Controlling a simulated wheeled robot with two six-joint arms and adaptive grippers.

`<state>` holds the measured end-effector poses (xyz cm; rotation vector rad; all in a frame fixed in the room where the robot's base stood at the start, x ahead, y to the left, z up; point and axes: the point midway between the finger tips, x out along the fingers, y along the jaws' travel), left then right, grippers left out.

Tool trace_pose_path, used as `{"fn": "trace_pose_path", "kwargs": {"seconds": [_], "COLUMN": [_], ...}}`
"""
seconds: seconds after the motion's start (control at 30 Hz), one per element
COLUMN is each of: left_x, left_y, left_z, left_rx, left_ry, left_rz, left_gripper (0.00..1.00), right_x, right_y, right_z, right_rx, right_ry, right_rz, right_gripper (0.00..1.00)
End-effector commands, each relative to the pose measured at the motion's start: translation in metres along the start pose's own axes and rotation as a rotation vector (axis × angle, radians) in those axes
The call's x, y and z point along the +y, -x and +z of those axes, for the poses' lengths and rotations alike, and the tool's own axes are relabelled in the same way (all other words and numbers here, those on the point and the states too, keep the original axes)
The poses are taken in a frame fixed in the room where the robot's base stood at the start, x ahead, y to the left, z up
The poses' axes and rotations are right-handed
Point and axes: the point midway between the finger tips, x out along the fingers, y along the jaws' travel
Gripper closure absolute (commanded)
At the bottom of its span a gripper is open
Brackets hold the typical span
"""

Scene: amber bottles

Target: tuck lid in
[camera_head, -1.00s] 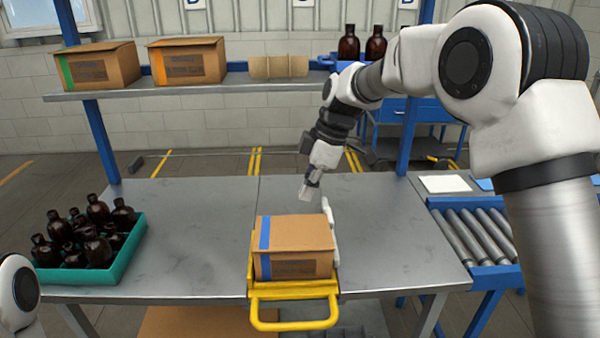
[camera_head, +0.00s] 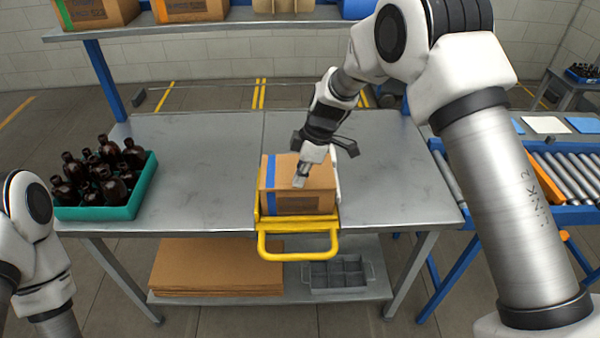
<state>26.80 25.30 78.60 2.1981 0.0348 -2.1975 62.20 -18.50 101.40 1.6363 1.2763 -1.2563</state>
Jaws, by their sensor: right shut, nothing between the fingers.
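A brown cardboard box (camera_head: 308,202) with a blue stripe on its left side stands in a yellow-handled holder (camera_head: 297,228) at the front middle of the grey table. Its top looks closed, but the gripper hides part of it, and I cannot tell how the lid's edge sits. My right gripper (camera_head: 300,181) is shut and empty, its fingertips pointing down at the box's top near the front edge. I cannot tell whether they touch it. My left arm shows at the left edge; its gripper is out of view.
A teal crate (camera_head: 128,211) of amber bottles (camera_head: 97,172) stands at the table's left. Flat cardboard (camera_head: 212,272) and a grey divided tray (camera_head: 338,276) lie on the lower shelf. A roller conveyor (camera_head: 575,178) is at the right. The table between crate and box is clear.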

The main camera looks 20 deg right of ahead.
Motion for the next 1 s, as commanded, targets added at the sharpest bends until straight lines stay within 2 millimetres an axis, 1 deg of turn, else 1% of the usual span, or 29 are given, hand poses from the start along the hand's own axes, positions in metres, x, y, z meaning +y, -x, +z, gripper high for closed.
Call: {"fn": "trace_pose_path", "kwargs": {"seconds": [0.1, 0.33, 0.37, 0.5, 0.57, 1.0], "left_x": [0.0, 0.0, 0.0, 0.0, 0.0, 0.0], "left_y": [0.001, 0.0, -0.001, -0.019, -0.024, -0.018], "left_z": [0.0, 0.0, 0.0, 0.0, 0.0, 0.0], "left_rx": [0.0, 0.0, 0.0, 0.0, -0.001, 0.0], "left_ry": [0.0, 0.0, 0.0, 0.0, 0.0, 0.0], "left_rz": [0.0, 0.0, 0.0, 0.0, 0.0, 0.0], "left_gripper": [1.0, 1.0, 1.0, 1.0, 1.0, 1.0], "right_x": [0.0, 0.0, 0.0, 0.001, 0.001, 0.0], "right_y": [-0.003, -0.004, -0.005, -0.021, -0.025, -0.018], "right_z": [0.001, 0.001, 0.002, 0.006, 0.007, 0.006], "right_rx": [0.0, 0.0, 0.0, 0.0, 0.0, 0.0], "right_ry": [0.0, 0.0, 0.0, 0.0, 0.0, 0.0], "right_rz": [0.001, 0.001, 0.001, 0.001, 0.001, -0.001], "right_gripper": [1.0, 1.0, 1.0, 1.0, 1.0, 1.0]}}
